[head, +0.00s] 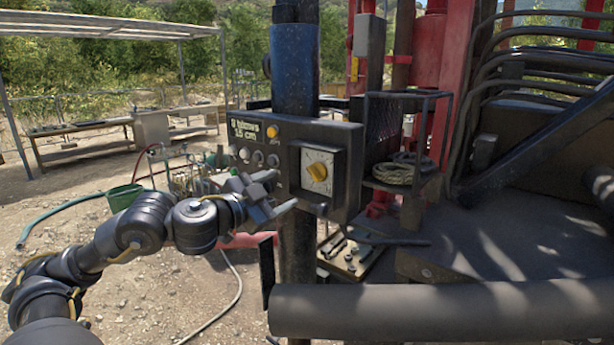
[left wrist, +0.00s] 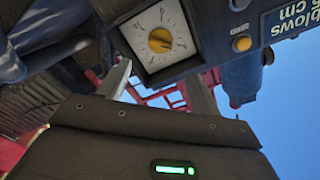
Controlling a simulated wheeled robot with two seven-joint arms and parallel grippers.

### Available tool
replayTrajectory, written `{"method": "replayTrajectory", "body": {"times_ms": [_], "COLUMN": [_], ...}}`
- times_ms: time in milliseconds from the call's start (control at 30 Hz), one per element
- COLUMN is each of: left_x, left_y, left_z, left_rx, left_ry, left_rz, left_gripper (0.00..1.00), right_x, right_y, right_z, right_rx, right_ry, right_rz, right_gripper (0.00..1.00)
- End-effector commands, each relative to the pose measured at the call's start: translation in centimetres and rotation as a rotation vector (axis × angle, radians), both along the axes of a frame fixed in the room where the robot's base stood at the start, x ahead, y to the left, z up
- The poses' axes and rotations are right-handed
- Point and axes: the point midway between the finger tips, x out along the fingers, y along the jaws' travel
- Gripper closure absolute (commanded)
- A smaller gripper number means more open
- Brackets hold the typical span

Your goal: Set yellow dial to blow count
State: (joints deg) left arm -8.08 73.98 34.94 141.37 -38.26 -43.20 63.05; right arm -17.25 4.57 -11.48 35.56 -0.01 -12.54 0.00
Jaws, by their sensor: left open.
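The yellow dial (head: 317,172) is a knob on a square white face with small dark marks, at the right of a dark control panel (head: 290,138). It also shows near the top of the left wrist view (left wrist: 160,40). The marks and exact pointer setting are too small to read surely. A sign (head: 246,130) on the panel appears to read "9 blows 15 cm". My left gripper (head: 281,192) is open and empty, just left of and below the dial, apart from it. Its fingers (left wrist: 158,90) show spread in the left wrist view. My right gripper is out of view.
A small yellow button (head: 272,131) and several round knobs (head: 258,157) sit left of the dial. A blue-black post (head: 294,60) rises behind the panel. A wire basket with coiled rope (head: 397,172) stands close at right. A thick dark bar (head: 440,310) crosses in front below.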

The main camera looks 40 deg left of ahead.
Motion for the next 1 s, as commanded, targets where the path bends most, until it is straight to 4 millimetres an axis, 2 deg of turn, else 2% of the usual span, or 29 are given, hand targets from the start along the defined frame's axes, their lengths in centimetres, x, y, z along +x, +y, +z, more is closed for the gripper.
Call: {"method": "replayTrajectory", "body": {"times_ms": [267, 333, 600, 800, 1000], "left_x": [2.8, 3.2, 5.4, 7.8, 9.9], "left_y": [0.2, 0.2, 0.2, 0.3, 0.4], "left_z": [-0.1, 0.4, 0.4, 0.4, 0.2], "left_rx": [0.003, -0.005, -0.002, -0.006, -0.005], "left_ry": [0.002, -0.003, -0.003, -0.003, -0.001], "left_rz": [0.004, 0.002, 0.002, 0.003, 0.003], "left_gripper": [0.36, 0.36, 0.36, 0.36, 0.36], "right_x": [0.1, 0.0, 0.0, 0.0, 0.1], "right_y": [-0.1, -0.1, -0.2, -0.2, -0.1], "right_z": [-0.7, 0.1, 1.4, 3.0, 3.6], "right_rx": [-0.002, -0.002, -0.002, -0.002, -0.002], "right_ry": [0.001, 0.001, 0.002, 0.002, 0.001], "right_rz": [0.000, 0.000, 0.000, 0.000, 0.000], "right_gripper": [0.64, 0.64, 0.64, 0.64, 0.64]}}
